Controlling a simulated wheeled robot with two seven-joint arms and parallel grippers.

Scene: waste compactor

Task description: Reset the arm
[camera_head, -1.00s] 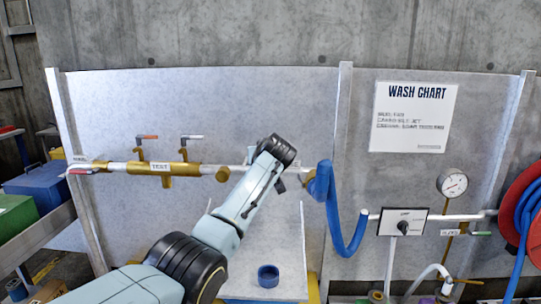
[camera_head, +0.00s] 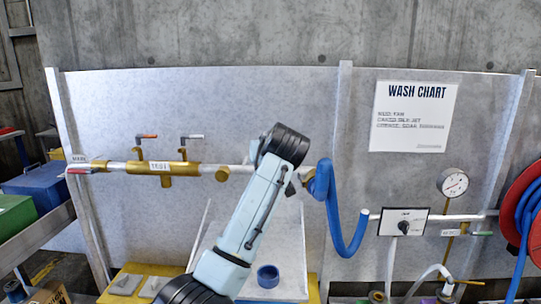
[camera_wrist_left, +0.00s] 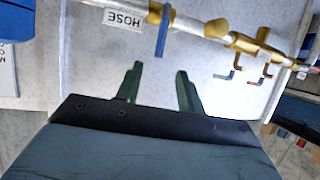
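My left arm (camera_head: 255,205) rises from the bottom of the head view to a black joint (camera_head: 284,143) in front of the brass-and-white pipe (camera_head: 205,168). Its gripper is mostly hidden behind the arm there. In the left wrist view, my left gripper (camera_wrist_left: 159,80) has two dark green fingers set well apart with nothing between them. The panel shows behind them, and a blue lever (camera_wrist_left: 163,30) by the "HOSE" label (camera_wrist_left: 124,19) lies beyond the fingertips. I cannot tell the exact distance. My right gripper is in neither view.
A thick blue hose (camera_head: 340,220) hangs right of the arm. Further right are a control box (camera_head: 403,222), a gauge (camera_head: 453,183) and a red hose reel (camera_head: 519,200). A blue ring (camera_head: 268,276) sits below the panel. Blue and green bins (camera_head: 38,188) stand left.

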